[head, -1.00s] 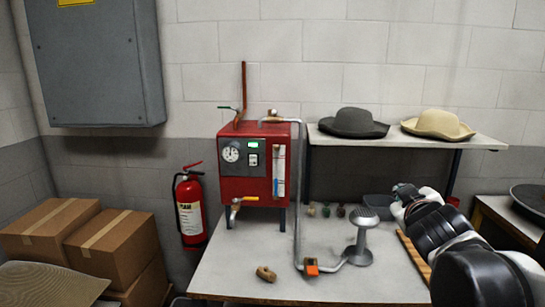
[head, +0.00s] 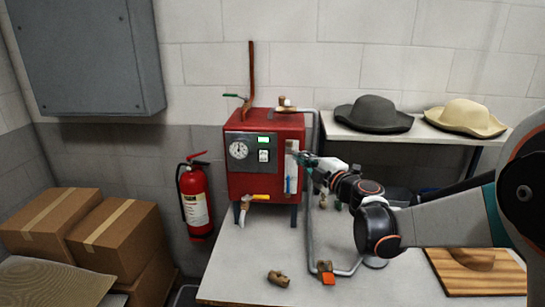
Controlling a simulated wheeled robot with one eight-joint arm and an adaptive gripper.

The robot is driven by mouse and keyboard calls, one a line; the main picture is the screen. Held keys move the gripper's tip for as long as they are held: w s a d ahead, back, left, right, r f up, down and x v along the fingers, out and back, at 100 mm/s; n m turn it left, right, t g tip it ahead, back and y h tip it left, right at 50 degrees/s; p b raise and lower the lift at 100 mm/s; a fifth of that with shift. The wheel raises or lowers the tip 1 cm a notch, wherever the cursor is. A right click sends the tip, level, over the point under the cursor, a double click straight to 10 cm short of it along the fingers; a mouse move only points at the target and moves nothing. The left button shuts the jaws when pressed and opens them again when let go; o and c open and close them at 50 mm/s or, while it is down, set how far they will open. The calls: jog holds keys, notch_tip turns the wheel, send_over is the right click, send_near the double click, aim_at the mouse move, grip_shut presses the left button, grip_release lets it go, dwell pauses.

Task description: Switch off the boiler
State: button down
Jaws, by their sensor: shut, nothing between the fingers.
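The red boiler (head: 240,187) stands on the table against the wall. A sight glass (head: 291,170) is on the right of the boiler's front. My gripper (head: 303,159) is shut and empty, in front of the boiler's right edge, right of the switch.
A grey pipe (head: 309,225) runs down beside the boiler to an orange-handled valve (head: 327,278). A brass fitting (head: 278,279) lies on the table (head: 235,270). Two hats, grey (head: 373,115) and cream (head: 465,116), sit on a shelf. A fire extinguisher (head: 196,200) hangs left.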

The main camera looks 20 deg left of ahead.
aim_at(264, 156)
jog(key=a+f+n+g+y+p, duration=0.1)
jog(key=a+f+n+g, duration=0.2)
jog(key=a+f, duration=0.3)
jog(key=shift+s+f+n+g, duration=0.2)
jog(key=shift+s+n+g, duration=0.1)
jog(key=shift+s, duration=0.15)
jog(key=shift+w+d+b+x, duration=0.25)
jog(key=shift+w+b+x, duration=0.15)
jog(key=shift+x, duration=1.75)
jog(key=shift+w+d+b+x, duration=0.25)
jog(key=shift+w+b+x, duration=0.2)
jog(key=shift+x, duration=1.65)
jog(key=shift+w+d+b+x, duration=0.3)
jog(key=shift+w+b+x, duration=0.1)
jog(key=shift+x, duration=1.75)
